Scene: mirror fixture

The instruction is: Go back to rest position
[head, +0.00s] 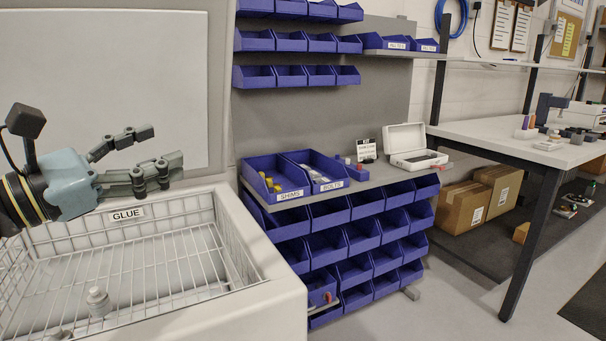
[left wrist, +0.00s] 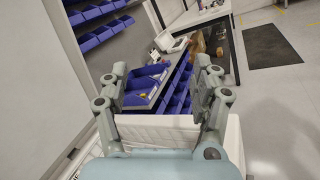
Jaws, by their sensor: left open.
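My left gripper (head: 163,153) comes in from the left in the head view, above the wire basket (head: 175,222) with the GLUE label (head: 127,215). Its fingers point right, are spread apart and hold nothing. In the left wrist view the gripper (left wrist: 160,85) shows both fingers wide apart, with blue bins visible between and beyond them. My right gripper is in neither view.
Blue bins labelled SHIMS (head: 291,195) and BOLTS (head: 331,186) sit on a shelf right of the basket. A white open case (head: 412,146) stands beyond them. A white workbench (head: 500,135) is at the right. The grey floor (head: 455,300) in front is clear.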

